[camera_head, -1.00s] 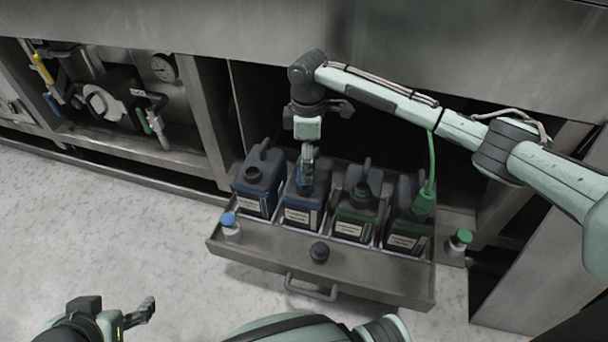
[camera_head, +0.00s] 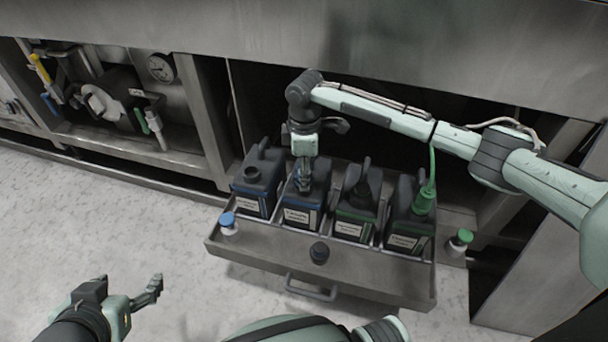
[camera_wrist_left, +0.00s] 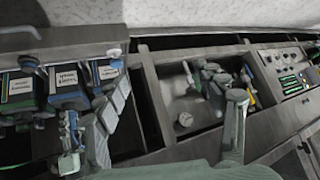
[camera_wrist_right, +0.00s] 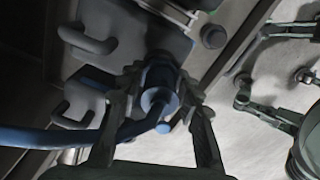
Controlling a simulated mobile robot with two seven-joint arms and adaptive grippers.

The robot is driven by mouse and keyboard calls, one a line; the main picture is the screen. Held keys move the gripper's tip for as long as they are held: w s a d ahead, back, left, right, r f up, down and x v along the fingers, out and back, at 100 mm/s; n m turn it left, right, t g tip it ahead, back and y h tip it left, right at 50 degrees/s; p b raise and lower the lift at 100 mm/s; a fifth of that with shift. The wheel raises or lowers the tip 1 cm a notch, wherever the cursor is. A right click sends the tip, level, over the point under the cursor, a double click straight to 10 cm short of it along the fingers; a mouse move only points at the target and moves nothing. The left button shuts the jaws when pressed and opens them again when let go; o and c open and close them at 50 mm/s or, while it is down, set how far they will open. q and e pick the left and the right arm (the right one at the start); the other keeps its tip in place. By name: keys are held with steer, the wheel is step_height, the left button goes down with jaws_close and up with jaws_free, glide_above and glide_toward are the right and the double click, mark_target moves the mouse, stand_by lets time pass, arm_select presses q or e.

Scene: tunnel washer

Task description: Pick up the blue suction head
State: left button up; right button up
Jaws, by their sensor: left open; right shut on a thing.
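The blue suction head (camera_wrist_right: 160,98) shows in the right wrist view between the fingers of my right gripper (camera_wrist_right: 162,82), with a blue hose (camera_wrist_right: 50,138) running from it to the left. My right gripper (camera_head: 303,184) is shut on the head at the opening of the second canister from the left (camera_head: 303,212), which has a blue band. In the head view the fingers mostly hide the head. How deep it sits in the canister is hidden. My left gripper (camera_head: 152,290) is open and empty over the floor at the lower left, away from the canisters.
A pulled-out metal drawer (camera_head: 320,278) holds several canisters. A green suction head (camera_head: 424,202) with a green hose stands in the rightmost one. A blue cap (camera_head: 228,219), a black cap (camera_head: 319,252) and a green cap (camera_head: 462,238) are nearby. The floor at left is clear.

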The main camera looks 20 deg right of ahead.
jaws_close()
steer(key=shift+r, duration=0.2)
steer(key=r, duration=0.2)
steer(key=a+r+p, duration=0.1)
steer(key=r, duration=0.1)
steer(key=shift+a+r, duration=0.2)
steer(key=shift+r, duration=0.1)
arm_select(q)
steer(key=s+a+f+g+y, duration=0.1)
steer(key=s+a+g, duration=0.1)
steer(key=s+a, duration=0.1)
steer(key=s+a+f+n+g+y+p, duration=0.1)
steer(key=s+a+f+g, duration=0.1)
steer(key=s, duration=0.3)
steer(key=shift+a+f+g, duration=0.3)
steer(key=shift+a+g, duration=0.1)
steer(key=shift+a, duration=0.35)
arm_select(e)
steer(key=s+a+r, duration=0.1)
steer(key=a+r, duration=0.5)
steer(key=a, duration=0.4)
steer(key=shift+a+r, duration=0.15)
arm_select(q)
steer(key=shift+f, duration=0.2)
arm_select(e)
steer(key=shift+r, duration=0.1)
